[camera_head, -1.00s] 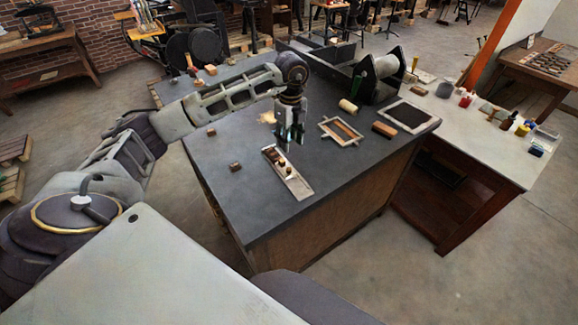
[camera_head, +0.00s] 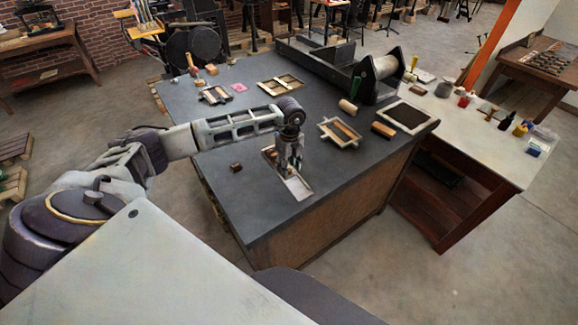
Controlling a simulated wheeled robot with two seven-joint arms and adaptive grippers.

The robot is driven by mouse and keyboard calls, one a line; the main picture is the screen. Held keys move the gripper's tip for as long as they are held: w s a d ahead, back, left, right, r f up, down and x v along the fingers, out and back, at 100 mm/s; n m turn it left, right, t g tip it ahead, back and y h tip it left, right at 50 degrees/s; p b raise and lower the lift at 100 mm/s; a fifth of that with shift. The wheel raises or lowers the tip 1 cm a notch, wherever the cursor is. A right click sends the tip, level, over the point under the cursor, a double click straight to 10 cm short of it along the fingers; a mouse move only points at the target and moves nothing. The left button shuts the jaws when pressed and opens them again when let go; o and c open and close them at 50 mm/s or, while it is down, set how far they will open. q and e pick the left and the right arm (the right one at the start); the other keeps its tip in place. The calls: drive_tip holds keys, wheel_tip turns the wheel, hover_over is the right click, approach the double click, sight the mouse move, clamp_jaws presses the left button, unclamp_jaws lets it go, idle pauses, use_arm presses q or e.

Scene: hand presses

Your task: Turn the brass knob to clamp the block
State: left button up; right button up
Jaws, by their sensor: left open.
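A pale, narrow clamping fixture (camera_head: 299,187) lies on the dark worktop, its near end bare. Small brown parts sat on its far half a second ago; the gripper now covers most of that half, so I cannot pick out the brass knob or the block. My left gripper (camera_head: 286,167) is open and points down over the far half of the fixture. Whether its fingers touch or surround anything there is too small to tell. My right gripper is not in view.
A small brown block (camera_head: 236,167) lies left of the fixture. A wooden frame (camera_head: 340,132), a brown bar (camera_head: 383,130), a dark framed plate (camera_head: 408,116) and a roller press (camera_head: 372,75) stand to the right and behind. The worktop's front left is clear.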

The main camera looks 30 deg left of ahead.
use_arm(q)
drive_tip(key=shift+f, duration=0.4)
clamp_jaws()
idle(0.4)
drive_tip(key=shift+m+b, duration=1.25)
drive_tip(key=shift+m, duration=0.55)
drive_tip(key=shift+m+b, duration=1.1)
drive_tip(key=shift+m, duration=0.7)
drive_tip(key=shift+r, duration=0.1)
